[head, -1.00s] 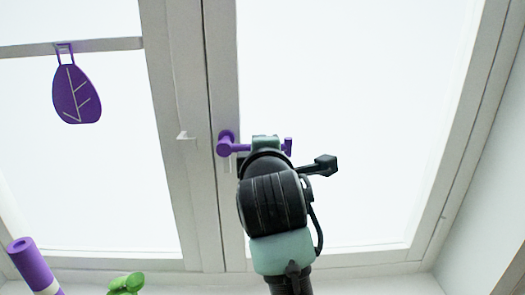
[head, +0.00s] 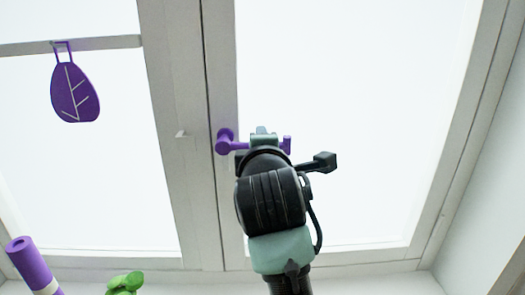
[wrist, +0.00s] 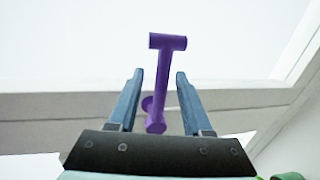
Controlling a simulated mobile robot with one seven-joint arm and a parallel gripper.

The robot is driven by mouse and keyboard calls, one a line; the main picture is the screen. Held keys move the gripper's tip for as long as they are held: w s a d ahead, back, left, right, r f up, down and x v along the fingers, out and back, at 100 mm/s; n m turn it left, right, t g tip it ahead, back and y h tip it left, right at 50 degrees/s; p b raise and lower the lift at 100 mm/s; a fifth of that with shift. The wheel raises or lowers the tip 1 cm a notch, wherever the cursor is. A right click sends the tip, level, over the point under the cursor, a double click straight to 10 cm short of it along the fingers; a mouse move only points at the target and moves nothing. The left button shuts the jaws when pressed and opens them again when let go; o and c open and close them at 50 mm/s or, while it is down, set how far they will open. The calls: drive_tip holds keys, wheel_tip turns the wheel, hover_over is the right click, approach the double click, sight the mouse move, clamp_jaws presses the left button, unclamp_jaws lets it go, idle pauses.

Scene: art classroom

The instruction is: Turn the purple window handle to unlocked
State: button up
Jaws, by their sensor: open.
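The purple window handle (head: 230,147) is on the white frame of the right window pane in the head view. Its round base is at the left and its lever points right, roughly level, with a short crosspiece at the far end. My gripper (head: 262,138) is at the lever, hiding its middle part. In the wrist view the handle (wrist: 168,85) runs between the two blue fingers of my open gripper (wrist: 159,82), with a gap on both sides. Its crosspiece reaches beyond the fingertips.
A purple leaf ornament (head: 75,90) hangs from a bar on the left pane. A small white catch (head: 181,134) sits left of the handle. A purple roll (head: 30,262) and a green object (head: 125,284) are low at left.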

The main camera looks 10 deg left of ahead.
drive_tip(key=b+v, duration=0.3)
drive_tip(key=v, duration=0.9)
drive_tip(key=shift+s+b, duration=0.3)
drive_tip(key=shift+s, duration=0.05)
drive_tip(key=shift+r, duration=0.1)
